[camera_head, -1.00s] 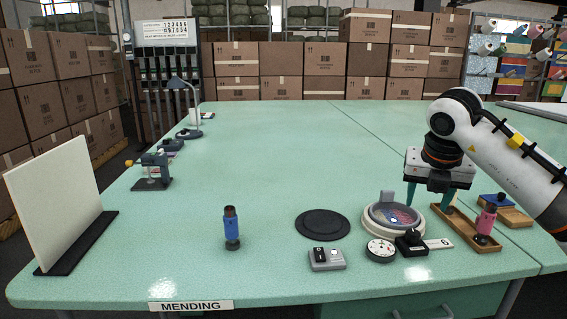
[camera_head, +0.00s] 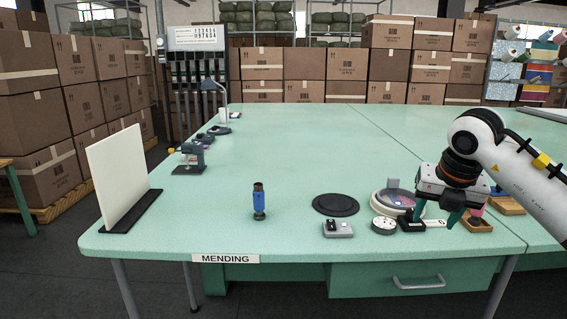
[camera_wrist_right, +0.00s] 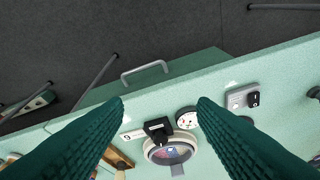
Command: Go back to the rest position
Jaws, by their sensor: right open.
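My right gripper (camera_head: 450,212) reaches in from the right above the front right of the green mending table (camera_head: 290,150). Its two teal fingers are apart with nothing between them, and they also show in the right wrist view (camera_wrist_right: 160,105). In the head view the gripper overlaps a round device with a clear top (camera_head: 380,206) and a wooden tray (camera_head: 478,227). The wrist view shows the table's front edge, drawer handle (camera_wrist_right: 145,71) and dark floor beyond the fingertips. My left gripper is not in view.
A dial gauge (camera_head: 384,225), a grey switch box (camera_head: 338,229), a black disc (camera_head: 335,204) and a blue cylinder (camera_head: 259,202) stand near the front. A white board (camera_head: 120,175) stands at the left. The table's middle is clear. Stacked boxes (camera_head: 340,64) line the back.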

